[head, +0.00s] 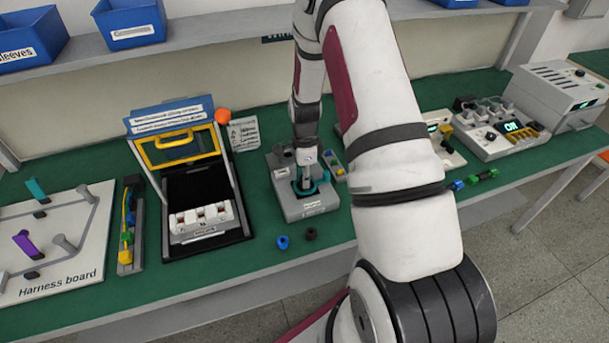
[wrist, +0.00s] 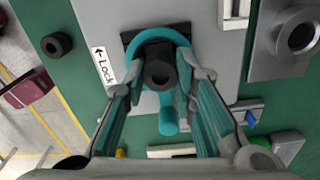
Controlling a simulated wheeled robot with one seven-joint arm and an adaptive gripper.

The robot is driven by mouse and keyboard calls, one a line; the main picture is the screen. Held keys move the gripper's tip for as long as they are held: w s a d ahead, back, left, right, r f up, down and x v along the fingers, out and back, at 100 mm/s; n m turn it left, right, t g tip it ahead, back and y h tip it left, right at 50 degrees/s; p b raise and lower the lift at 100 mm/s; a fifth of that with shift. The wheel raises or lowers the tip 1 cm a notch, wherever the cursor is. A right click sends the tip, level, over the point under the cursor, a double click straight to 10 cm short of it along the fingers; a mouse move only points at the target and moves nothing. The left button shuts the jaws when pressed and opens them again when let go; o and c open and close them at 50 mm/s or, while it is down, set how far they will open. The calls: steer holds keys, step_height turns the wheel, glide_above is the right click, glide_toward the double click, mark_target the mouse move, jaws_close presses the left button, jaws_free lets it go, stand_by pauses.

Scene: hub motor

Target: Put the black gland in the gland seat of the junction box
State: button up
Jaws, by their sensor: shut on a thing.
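My gripper (wrist: 164,82) is shut on a black gland (wrist: 158,74), a short cylinder with a hole in its end. In the wrist view, the gland lies over the teal collar (wrist: 183,30) of the gland seat. I cannot tell how deep it sits. The collar's teal lever (wrist: 168,118) points down in that view. The grey junction box (head: 308,207) stands on the green bench in the head view, with my gripper (head: 304,186) over it. A label reading "Lock" with an arrow (wrist: 103,66) is beside the seat.
A loose dark gland (head: 311,233) and a blue gland (head: 282,242) lie before the box. The dark one shows in the wrist view (wrist: 57,45). An open black case (head: 250,224) is left of the box. Devices (head: 495,125) stand at right.

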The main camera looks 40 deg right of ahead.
steer(key=o, duration=1.1)
steer(key=shift+r, duration=0.1)
step_height(320, 180, up, 12)
steer(key=shift+f, duration=0.1)
steer(key=s+a+r+n+t, duration=0.1)
steer(key=s+a+r+n, duration=0.1)
steer(key=a+r+n, duration=0.35)
steer(key=s+a+r+n+t, duration=0.1)
steer(key=s+a+r+n, duration=0.15)
steer(key=r, duration=0.55)
steer(key=s+a+r+n+t, duration=0.1)
steer(key=s+a+r+n, duration=0.2)
steer(key=r, duration=0.4)
steer(key=s+a+r+n+t, duration=0.1)
steer(key=s+a+r+n, duration=0.1)
steer(key=s+n, duration=0.2)
steer(key=s+a+r+n, duration=0.2)
steer(key=s+r+n, duration=0.1)
steer(key=s, duration=0.3)
steer(key=s+a+r+n+t, duration=0.1)
steer(key=s+a+r+n, duration=0.1)
steer(key=s+n, duration=0.3)
steer(key=shift+a+r+t, duration=0.15)
steer(key=shift+a+t, duration=0.15)
steer(key=shift+a, duration=0.25)
